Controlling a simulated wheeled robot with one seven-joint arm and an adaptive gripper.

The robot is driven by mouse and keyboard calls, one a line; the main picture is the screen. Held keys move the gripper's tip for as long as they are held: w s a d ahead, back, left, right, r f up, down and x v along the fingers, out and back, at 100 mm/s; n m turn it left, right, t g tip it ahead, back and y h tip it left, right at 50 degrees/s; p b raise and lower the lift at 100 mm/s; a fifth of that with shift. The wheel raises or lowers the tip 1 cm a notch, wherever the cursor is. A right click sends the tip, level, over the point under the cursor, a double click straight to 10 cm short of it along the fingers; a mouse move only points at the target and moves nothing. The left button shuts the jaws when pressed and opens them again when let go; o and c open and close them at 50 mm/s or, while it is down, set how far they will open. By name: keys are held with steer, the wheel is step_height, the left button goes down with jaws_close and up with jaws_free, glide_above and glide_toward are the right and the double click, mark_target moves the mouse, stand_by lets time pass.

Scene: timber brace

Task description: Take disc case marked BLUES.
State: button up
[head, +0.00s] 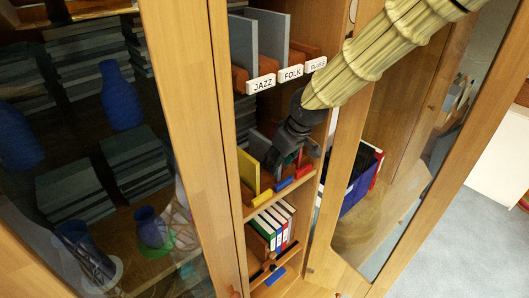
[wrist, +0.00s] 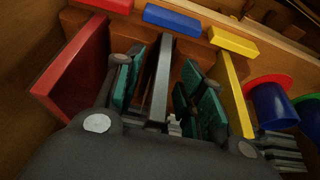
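The white BLUES label (head: 316,64) is on the upper shelf, right of the FOLK label (head: 290,73) and JAZZ label (head: 261,84). I see no case clearly behind the BLUES label; my arm passes close by. My gripper (head: 297,158) is at the shelf below, above the blue and red labels. In the wrist view, my gripper (wrist: 162,88) is open, its fingers on either side of a thin grey case (wrist: 161,78) standing behind a blue label (wrist: 172,19). Gaps show between the fingers and the case. No marking on this case is readable.
A red case (wrist: 75,68) and a yellow case (wrist: 235,92) stand close to the fingers on either side. Binders (head: 272,224) fill the shelf below. The glass door (head: 75,150) at left and the cabinet's wooden uprights bound the opening.

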steer(key=shift+c, duration=0.4)
jaws_close()
